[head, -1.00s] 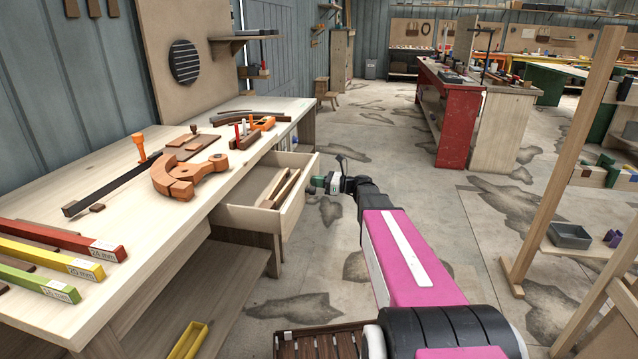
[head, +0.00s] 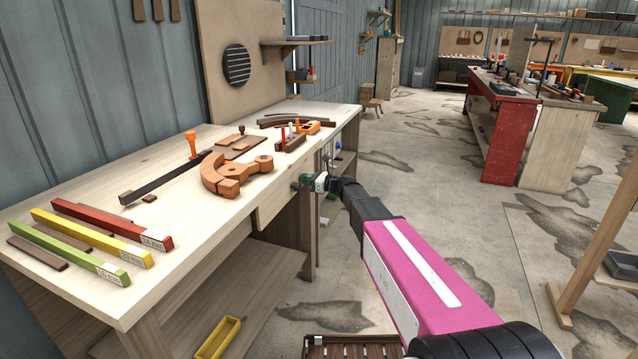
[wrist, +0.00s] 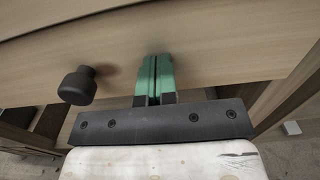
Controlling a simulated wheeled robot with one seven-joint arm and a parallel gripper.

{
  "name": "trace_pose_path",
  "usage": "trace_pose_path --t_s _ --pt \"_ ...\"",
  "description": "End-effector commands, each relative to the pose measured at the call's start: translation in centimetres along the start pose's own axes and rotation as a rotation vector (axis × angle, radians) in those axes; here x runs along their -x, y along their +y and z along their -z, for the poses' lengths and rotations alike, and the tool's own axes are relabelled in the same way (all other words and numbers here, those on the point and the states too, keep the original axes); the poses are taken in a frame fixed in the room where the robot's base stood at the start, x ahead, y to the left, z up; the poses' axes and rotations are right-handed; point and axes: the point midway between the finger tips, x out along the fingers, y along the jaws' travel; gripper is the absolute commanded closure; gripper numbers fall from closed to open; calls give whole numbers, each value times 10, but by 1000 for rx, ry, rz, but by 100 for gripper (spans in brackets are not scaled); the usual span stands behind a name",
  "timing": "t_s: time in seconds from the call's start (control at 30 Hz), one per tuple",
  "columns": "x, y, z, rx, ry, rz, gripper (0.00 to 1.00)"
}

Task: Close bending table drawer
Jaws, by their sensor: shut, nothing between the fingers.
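The bending table (head: 180,225) is a pale wooden bench along the left wall in the head view. Its drawer (head: 283,193) now sits in under the tabletop, with its front about level with the table's edge. In the wrist view the drawer front (wrist: 205,55) fills the upper part, with a dark round knob (wrist: 77,86) left of my fingers. My gripper (head: 306,182) is at the drawer front. In the wrist view my green fingers (wrist: 155,75) are shut together and empty, their tips at or very close to the wood. Actual contact is hard to tell.
An orange wooden clamp-like piece (head: 235,175) and coloured bars (head: 95,240) lie on the tabletop. A yellow tray (head: 218,338) is on the lower shelf. A red bench (head: 500,130) stands at the right, with open floor between.

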Motion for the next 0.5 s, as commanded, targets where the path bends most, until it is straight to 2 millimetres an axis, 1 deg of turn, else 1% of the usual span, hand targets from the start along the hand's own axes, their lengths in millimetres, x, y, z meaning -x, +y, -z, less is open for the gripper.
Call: trace_pose_path --t_s 0.03,0.2,0.5 --pt "-8 -1 0 0 0 -2 100" --pt "-21 0 0 0 0 0 100" --pt "-29 0 -1 0 -1 -1 100"
